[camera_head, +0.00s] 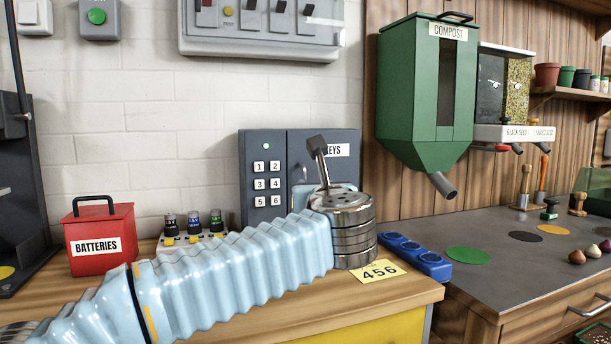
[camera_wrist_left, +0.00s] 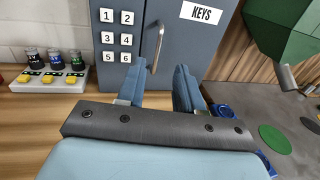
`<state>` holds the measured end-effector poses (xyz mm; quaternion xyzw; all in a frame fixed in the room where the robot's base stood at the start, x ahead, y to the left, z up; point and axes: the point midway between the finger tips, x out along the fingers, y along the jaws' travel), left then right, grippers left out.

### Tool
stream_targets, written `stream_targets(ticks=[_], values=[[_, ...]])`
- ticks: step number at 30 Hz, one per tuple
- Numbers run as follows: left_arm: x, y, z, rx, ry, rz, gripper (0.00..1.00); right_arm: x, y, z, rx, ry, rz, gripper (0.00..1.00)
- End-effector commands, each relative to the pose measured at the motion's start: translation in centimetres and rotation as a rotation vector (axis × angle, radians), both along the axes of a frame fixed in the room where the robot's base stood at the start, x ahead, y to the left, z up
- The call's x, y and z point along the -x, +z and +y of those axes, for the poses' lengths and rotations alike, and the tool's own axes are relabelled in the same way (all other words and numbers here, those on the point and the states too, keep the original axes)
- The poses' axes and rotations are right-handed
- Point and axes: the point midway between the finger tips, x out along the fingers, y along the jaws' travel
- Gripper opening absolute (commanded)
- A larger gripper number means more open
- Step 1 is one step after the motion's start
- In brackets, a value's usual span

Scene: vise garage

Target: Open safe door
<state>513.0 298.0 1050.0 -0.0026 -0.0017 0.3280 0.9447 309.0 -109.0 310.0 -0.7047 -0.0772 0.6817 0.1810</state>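The grey safe (camera_head: 262,217) stands against the wall, with a numbered keypad (camera_head: 267,184), a small green light above the keys and a door (camera_wrist_left: 208,47) labelled KEYS. The door looks closed. Its vertical metal handle (camera_wrist_left: 159,45) stands near the keypad side and shows in the wrist view. My left gripper (camera_wrist_left: 158,67) is open, with two blue fingers apart in front of the door. The handle appears between the fingertips; I cannot tell whether they touch it. In the head view my left wrist hides the fingers and much of the door. My right gripper is not in view.
The green COMPOST bin (camera_head: 425,90) hangs right of the safe.

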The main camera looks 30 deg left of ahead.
Motion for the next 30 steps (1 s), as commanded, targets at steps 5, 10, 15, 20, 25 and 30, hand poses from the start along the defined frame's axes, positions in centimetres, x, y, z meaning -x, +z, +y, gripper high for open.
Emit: stream_targets(ticks=[5,10,15,20,25,30], values=[[-3.2,0.1,2.6,0.001,0.003,0.004,0.36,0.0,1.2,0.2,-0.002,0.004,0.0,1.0],[-6.3,0.2,5.0,0.0,0.0,0.005,0.36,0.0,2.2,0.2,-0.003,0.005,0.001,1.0],[-8.5,0.1,6.6,-0.001,-0.001,0.004,0.36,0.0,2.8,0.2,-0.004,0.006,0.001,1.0],[-9.3,0.0,7.4,-0.002,0.0,0.003,0.36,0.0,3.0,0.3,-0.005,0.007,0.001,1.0],[-9.5,-0.1,7.5,-0.002,0.0,0.003,0.36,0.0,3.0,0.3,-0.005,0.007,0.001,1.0],[-9.5,-0.1,7.5,-0.002,-0.001,0.003,0.28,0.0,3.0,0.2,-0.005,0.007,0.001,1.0]])
